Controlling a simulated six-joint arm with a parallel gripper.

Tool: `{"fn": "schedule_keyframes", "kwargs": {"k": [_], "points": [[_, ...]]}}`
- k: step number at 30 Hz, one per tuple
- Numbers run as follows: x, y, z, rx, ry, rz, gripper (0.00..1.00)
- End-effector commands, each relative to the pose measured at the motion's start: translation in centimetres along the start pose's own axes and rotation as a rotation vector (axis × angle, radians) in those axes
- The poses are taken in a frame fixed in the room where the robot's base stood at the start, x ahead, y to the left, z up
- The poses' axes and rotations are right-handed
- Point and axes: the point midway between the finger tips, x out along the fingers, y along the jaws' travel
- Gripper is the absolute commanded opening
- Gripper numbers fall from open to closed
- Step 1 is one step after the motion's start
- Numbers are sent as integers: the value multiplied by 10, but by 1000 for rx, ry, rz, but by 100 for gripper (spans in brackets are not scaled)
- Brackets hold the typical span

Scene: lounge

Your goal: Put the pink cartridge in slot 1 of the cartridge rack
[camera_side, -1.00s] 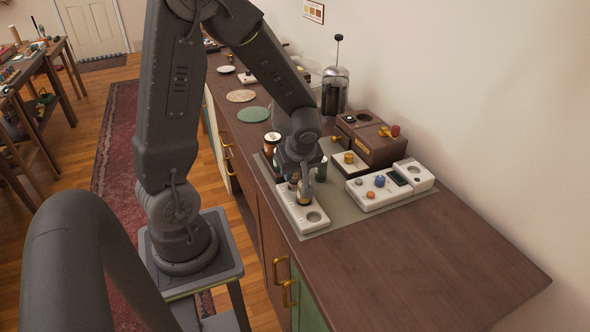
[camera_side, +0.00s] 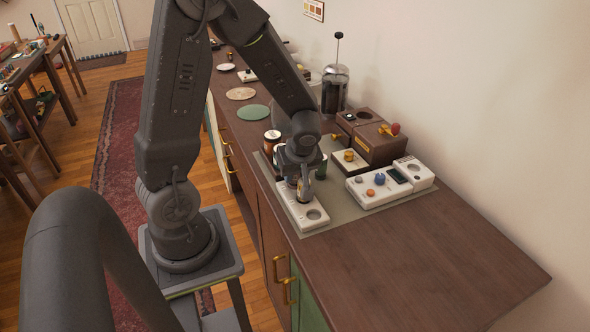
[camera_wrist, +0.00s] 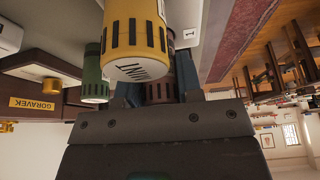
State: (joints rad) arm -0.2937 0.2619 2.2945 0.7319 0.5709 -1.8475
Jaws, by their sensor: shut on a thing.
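My gripper (camera_side: 303,190) is low over the white cartridge rack (camera_side: 313,223), which lies on a grey-green mat and has a bare round hole at its near end. In the wrist view, the dark fingers of my gripper (camera_wrist: 158,85) are shut on a dull pinkish-brown slotted cartridge (camera_wrist: 160,93), mostly hidden behind a yellow cartridge (camera_wrist: 135,28). The yellow cartridge is closer to the camera. A green cartridge (camera_wrist: 94,75) stands to the left. Whether the held cartridge's lower end touches the rack is hidden. A white piece of the rack (camera_wrist: 188,37) shows beside it.
A white control box (camera_side: 372,196) with knobs stands right of the rack. Behind it are a wooden box (camera_side: 375,148) with a red-topped handle and a glass press (camera_side: 334,92). A jar (camera_side: 272,142) stands behind my gripper. The counter's near end (camera_side: 410,265) is clear.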

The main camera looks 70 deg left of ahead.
Motion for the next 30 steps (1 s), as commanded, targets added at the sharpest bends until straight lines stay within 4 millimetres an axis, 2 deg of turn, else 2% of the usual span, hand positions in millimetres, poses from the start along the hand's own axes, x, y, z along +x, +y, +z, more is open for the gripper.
{"fn": "schedule_keyframes", "kwargs": {"k": [11, 12, 21, 30], "points": [[8, 0, 4, 1, -1, 0, 10], [8, 0, 4, 0, 0, 1, 35], [8, 0, 4, 0, -1, 1, 63], [8, 0, 4, 0, -1, 0, 63]]}}
